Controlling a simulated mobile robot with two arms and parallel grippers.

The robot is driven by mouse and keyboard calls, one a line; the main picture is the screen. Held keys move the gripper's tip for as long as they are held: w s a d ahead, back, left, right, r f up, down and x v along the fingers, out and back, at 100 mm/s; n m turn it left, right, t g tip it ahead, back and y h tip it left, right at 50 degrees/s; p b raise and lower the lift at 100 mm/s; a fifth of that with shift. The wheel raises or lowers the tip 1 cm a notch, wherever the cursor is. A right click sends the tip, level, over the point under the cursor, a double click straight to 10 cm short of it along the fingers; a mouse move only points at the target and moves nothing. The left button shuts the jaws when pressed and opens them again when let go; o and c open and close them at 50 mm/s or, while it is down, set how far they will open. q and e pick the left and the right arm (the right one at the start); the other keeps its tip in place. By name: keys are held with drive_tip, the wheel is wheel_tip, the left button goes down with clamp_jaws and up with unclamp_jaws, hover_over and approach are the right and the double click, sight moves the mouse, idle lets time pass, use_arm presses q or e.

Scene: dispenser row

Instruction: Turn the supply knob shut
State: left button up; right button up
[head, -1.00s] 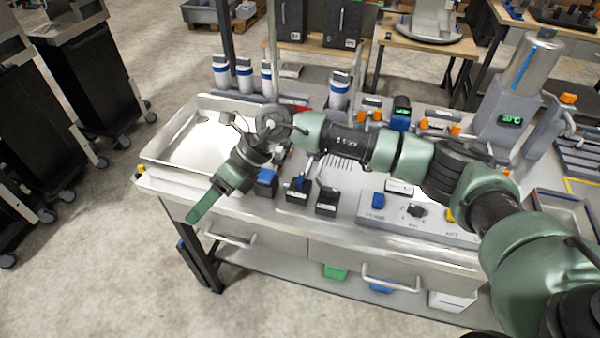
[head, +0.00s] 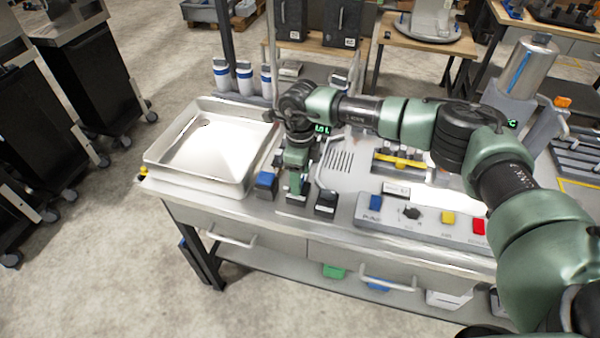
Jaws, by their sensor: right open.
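My right gripper (head: 297,184) points down over the middle of a row of small dark blocks at the bench's front edge. It is open; its fingers are seen edge-on, and whether they touch the block below is unclear. That block (head: 294,199) is mostly hidden by the gripper; a blue-topped block (head: 265,185) stands to its left and a black one (head: 326,203) to its right. A black rotary knob (head: 411,213) sits on the grey control panel (head: 395,226), well to the right of the gripper. I cannot read which control is the supply knob. My left gripper is out of view.
A shallow metal tray (head: 163,150) fills the bench's left end. The panel also carries a blue button (head: 375,202), a yellow button (head: 448,217) and a red button (head: 479,226). White-and-blue canisters (head: 244,78) stand behind. My right arm spans the bench, hiding parts of it.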

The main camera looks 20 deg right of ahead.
drive_tip(key=shift+f, duration=0.25)
clamp_jaws()
drive_tip(key=m+b, duration=0.2)
drive_tip(key=m, duration=0.1)
drive_tip(key=shift+f+m+b, duration=0.1)
drive_tip(key=shift+m+b, duration=0.25)
drive_tip(key=shift+m, duration=0.05)
drive_tip(key=m+b, duration=0.2)
drive_tip(key=m, duration=0.3)
drive_tip(key=shift+b, duration=0.4)
drive_tip(key=m+b, duration=0.2)
drive_tip(key=m, duration=0.2)
drive_tip(key=shift+m, duration=0.4)
drive_tip(key=m, duration=0.2)
drive_tip(key=m+b, duration=0.1)
drive_tip(key=m, duration=0.1)
drive_tip(key=shift+w+r, duration=0.1)
drive_tip(key=shift+r, duration=0.1)
drive_tip(key=shift+m, duration=0.3)
